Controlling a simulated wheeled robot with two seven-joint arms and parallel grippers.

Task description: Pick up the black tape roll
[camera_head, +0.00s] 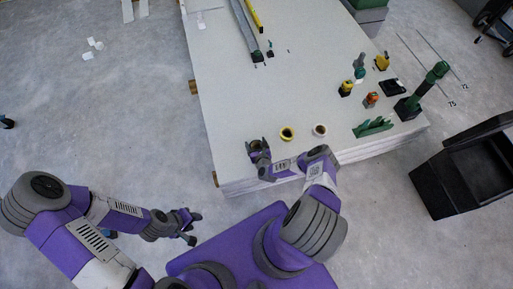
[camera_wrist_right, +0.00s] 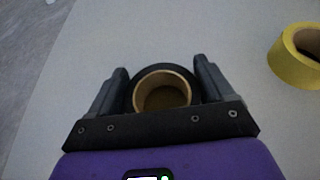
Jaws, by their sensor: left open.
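The black tape roll (camera_wrist_right: 137,78) has a dark outer ring and a tan inner core. In the right wrist view it fills the space between the two fingers of my right gripper (camera_wrist_right: 160,75), which appear to press on its sides. In the head view, my right gripper (camera_head: 259,149) is at the near left part of the white panel stack, with the roll between its fingers. I cannot tell whether the roll is clear of the panel. My left gripper (camera_head: 188,226) is open and empty, off the stack to the left.
A yellow tape roll (camera_head: 287,133) and a pale tape roll (camera_head: 320,130) stand right of my right gripper on the panel stack (camera_head: 240,95). A black bin (camera_head: 460,170) stands on the floor.

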